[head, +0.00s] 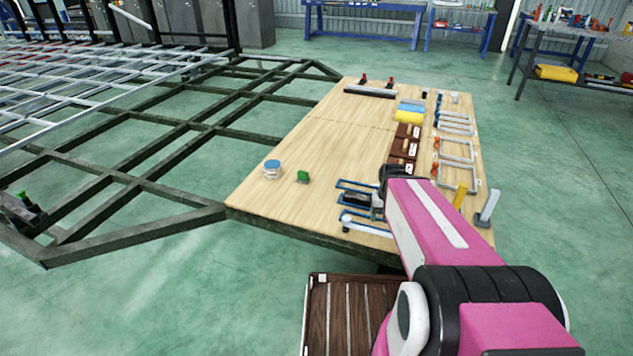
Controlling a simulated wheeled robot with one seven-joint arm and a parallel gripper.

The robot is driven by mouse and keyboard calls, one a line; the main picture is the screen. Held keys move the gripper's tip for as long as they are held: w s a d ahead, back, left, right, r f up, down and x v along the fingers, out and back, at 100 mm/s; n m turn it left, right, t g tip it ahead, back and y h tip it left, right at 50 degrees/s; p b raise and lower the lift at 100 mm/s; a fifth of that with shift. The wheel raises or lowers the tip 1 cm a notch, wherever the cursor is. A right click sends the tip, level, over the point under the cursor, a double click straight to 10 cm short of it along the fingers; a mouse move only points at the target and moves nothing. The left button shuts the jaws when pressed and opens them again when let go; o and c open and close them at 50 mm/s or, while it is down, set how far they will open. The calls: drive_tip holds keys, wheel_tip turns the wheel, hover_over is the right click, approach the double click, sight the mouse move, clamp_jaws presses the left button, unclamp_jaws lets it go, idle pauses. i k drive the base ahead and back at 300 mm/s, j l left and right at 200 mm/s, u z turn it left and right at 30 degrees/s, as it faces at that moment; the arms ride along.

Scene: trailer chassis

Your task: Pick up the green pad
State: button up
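A small green block-like piece (303,177), which looks like the green pad, stands on the wooden tabletop (275,205) near its front left part. It is just right of a round white container with a blue lid (272,169). My pink arm reaches in from the bottom right over the table's right front part. My gripper (379,204) seems to be the dark end of the arm, to the right of the green piece and apart from it. It is small and partly hidden by the arm, so its fingers cannot be made out.
Blue frames (352,185) lie near the arm's end. Brown boxes (402,150), yellow and blue cloth-like rolls (408,117) and grey clamps (457,148) line the right side. The tabletop's middle left is clear. A dark metal chassis (150,178) adjoins at left.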

sight(302, 176)
drive_tip(key=i+j, duration=0.15)
drive_tip(key=j, duration=0.25)
drive_tip(key=i+j, duration=0.1)
drive_tip(key=j, duration=0.25)
drive_tip(key=i+j, duration=0.15)
drive_tip(key=j, duration=0.25)
drive_tip(key=i+j, duration=0.15)
drive_tip(key=j, duration=0.25)
